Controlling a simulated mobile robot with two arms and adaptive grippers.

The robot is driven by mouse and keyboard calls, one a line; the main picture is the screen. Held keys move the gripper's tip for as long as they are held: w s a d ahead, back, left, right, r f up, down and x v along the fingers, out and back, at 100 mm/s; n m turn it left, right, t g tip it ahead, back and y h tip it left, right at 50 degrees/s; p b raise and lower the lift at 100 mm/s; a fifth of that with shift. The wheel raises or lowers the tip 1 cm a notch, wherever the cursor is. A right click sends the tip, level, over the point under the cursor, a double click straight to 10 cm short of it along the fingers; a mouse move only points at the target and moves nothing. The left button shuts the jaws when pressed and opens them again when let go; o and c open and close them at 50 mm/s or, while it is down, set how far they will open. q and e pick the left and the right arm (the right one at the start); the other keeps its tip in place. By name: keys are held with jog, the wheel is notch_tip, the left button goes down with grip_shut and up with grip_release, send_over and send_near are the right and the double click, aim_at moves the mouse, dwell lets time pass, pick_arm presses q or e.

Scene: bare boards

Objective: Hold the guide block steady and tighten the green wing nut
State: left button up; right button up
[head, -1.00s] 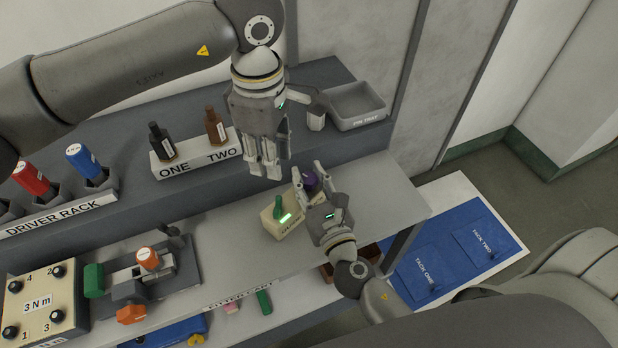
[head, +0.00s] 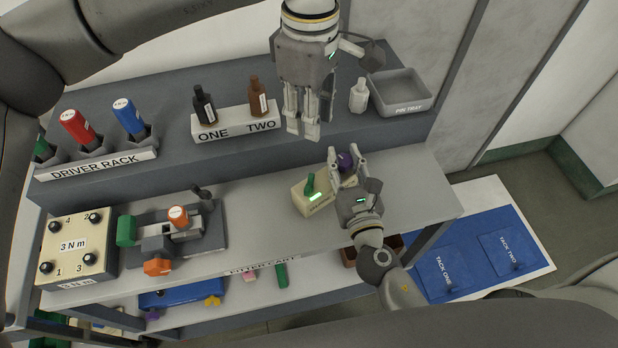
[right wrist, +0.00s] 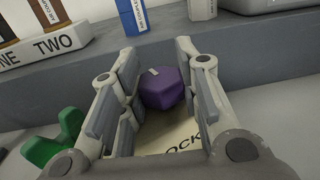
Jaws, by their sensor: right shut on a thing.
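The guide block (head: 313,199) is a cream block on the cart's upper shelf, with a green wing nut (head: 310,184) standing on its left part. A purple knob (head: 345,162) is at its right end. My right gripper (head: 348,158) is at that end, shut on the block, with a finger on each side of the purple knob. In the right wrist view, the knob (right wrist: 165,88) shows between the fingers, with the green wing nut (right wrist: 55,150) at lower left. My left gripper (head: 304,132) hangs fingers-down above and behind the block, apart from the nut; its finger gap is unclear.
A driver rack (head: 95,165), a bottle holder (head: 235,124), a white bottle (head: 359,97) and a pin tray (head: 402,104) stand on the raised back ledge. A clamp fixture (head: 205,240) and a 3 N m box (head: 77,236) occupy the left shelf. The shelf right of my right gripper is clear.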

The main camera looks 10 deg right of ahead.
jog(key=o, duration=1.2)
jog(key=shift+f, duration=0.1)
jog(key=s, duration=1.2)
jog(key=shift+a, duration=0.1)
